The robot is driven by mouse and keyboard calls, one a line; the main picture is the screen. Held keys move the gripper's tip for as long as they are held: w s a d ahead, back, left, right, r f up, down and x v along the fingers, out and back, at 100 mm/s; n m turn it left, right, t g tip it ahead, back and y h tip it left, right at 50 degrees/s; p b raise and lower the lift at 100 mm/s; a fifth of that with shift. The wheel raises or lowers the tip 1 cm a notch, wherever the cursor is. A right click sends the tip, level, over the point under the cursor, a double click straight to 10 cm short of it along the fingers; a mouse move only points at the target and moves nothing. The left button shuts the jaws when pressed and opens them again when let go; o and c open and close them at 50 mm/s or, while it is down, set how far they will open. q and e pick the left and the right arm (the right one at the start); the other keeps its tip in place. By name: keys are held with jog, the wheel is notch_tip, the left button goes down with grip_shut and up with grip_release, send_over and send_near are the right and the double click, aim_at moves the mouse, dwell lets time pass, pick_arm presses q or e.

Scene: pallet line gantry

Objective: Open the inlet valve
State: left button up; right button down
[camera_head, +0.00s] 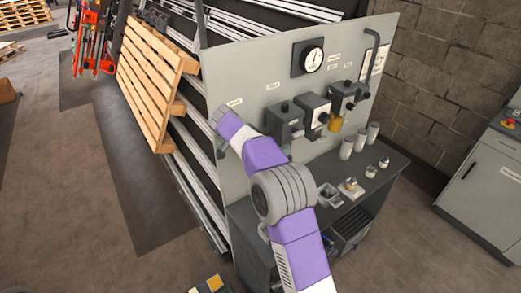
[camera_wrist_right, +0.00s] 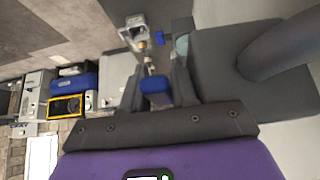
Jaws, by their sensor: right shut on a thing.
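In the right wrist view a small blue handle-like part (camera_wrist_right: 155,92) sits between the two dark fingers of my right gripper (camera_wrist_right: 157,84), which is shut on it. Whether it turns the inlet valve cannot be told from its shape. In the head view my purple right arm reaches up to the left part of the grey upright panel (camera_head: 240,75). The arm hides my right fingers and the blue part there. My left gripper is in neither view.
A gauge (camera_head: 312,60) and several dark units, one at the left (camera_head: 284,122), are mounted on the panel right of my arm. Below is a dark bench (camera_head: 375,195) with canisters (camera_head: 346,147). A wooden pallet (camera_head: 150,80) leans at the left.

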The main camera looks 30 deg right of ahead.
jog(key=shift+s+a+f, duration=0.1)
jog(key=shift+a+f, duration=0.1)
jog(key=shift+f, duration=0.15)
jog(key=c, duration=1)
grip_release()
jog(key=shift+o, duration=0.2)
jog(key=shift+r, duration=0.1)
jog(key=shift+r, duration=0.2)
jog(key=v, duration=0.7)
jog(key=shift+a+r+p, duration=0.1)
jog(key=shift+r+p, duration=0.05)
jog(key=shift+p, duration=0.15)
